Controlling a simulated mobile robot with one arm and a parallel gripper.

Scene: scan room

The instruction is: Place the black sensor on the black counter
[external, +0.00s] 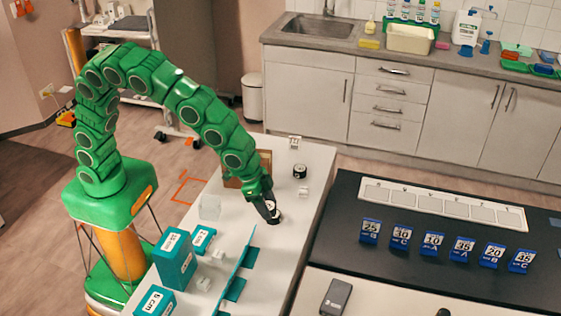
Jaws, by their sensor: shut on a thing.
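My gripper (269,211) is low over the white table, its dark fingers shut on a small black round piece with a pale top (277,215), which looks like the black sensor. The fingers hide part of it, and I cannot tell whether it touches the table. The black counter (345,240) is to the right of the gripper, across a narrow gap. A similar black round piece with a white band (300,171) stands on the white table behind the gripper.
On the black counter are a pale sectioned tray (440,203), a row of blue numbered blocks (432,243) and, on its pale front part, a dark box (336,297). Teal boxes (175,261) and a clear cube (209,207) stand on the white table (313,163). The counter's left part is bare.

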